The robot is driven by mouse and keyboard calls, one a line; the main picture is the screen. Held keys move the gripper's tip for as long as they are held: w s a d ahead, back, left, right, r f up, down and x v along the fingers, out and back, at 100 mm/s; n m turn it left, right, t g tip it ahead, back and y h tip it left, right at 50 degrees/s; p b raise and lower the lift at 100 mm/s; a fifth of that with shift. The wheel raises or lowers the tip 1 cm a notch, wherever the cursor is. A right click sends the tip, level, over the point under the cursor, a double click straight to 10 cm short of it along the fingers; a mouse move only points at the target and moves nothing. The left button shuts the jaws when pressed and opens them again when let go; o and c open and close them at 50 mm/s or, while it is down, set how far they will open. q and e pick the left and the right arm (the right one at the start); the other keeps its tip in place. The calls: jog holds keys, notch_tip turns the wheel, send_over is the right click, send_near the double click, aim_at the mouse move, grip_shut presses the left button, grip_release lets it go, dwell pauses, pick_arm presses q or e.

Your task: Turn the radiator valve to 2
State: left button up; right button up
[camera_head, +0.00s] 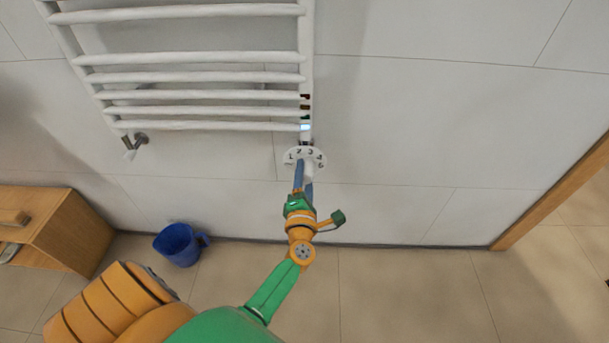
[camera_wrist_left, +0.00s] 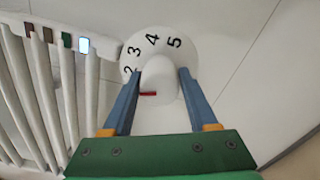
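The radiator valve's white round dial (camera_head: 291,152) with black numbers is on the wall below the towel radiator's right post. In the left wrist view, the dial (camera_wrist_left: 165,40) shows 2, 3, 4 and 5, and the white knob (camera_wrist_left: 157,78) sticks out from it. A red mark (camera_wrist_left: 148,93) on the knob points left, below the 2, towards a part hidden by a finger. My left gripper (camera_head: 304,172) is at the valve. In the wrist view, the blue fingers of my left gripper (camera_wrist_left: 161,74) straddle the knob with gaps beside it. My right gripper is not in view.
The white towel radiator (camera_head: 200,77) fills the wall at upper left, with a metal fitting (camera_head: 134,145) at its lower left. A blue mug-like container (camera_head: 177,244) stands on the floor beside a wooden cabinet (camera_head: 60,225). The wall right of the valve is clear.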

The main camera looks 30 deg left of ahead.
pick_arm(q)
jog(key=shift+o, duration=1.3)
jog(key=v, duration=0.7)
jog(key=shift+p, duration=0.3)
